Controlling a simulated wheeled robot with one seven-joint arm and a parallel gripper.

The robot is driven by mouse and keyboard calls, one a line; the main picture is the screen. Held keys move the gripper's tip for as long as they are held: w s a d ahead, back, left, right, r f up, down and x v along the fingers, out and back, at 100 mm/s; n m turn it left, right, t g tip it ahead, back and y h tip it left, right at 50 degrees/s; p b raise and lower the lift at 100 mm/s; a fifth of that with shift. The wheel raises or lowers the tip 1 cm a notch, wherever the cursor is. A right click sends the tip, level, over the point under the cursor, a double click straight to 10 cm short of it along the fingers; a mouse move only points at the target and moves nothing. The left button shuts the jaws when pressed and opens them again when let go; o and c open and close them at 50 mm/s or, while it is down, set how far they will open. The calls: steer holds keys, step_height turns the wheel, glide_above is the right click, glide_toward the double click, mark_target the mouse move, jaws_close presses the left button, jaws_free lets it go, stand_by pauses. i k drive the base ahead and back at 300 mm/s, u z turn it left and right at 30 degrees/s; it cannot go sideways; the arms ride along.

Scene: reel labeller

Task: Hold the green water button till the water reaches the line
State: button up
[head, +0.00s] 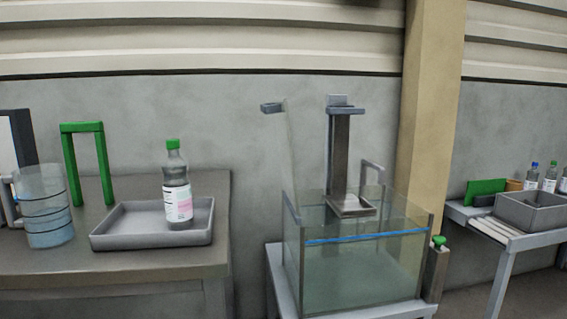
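The green water button (438,241) sits on top of a grey post (435,272) at the right side of a glass tank (298,262). A blue line (368,237) runs across the tank's front wall near its top. The tank holds pale greenish water (360,275). Its surface appears to lie below the blue line, but the exact level is hard to tell through the glass. My gripper is not in view, and nothing is seen touching the button.
A grey upright with a plate (341,150) stands at the tank. On the left table (60,262) are a grey tray (120,232) with a green-capped bottle (177,190), a clear cylinder (46,205) and a green frame (104,160). A table with a grey bin (530,212) stands right.

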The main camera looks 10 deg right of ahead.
mark_target(438, 240)
steer(key=u, duration=3.55)
steer(key=k, duration=1.6)
steer(key=z, duration=2.05)
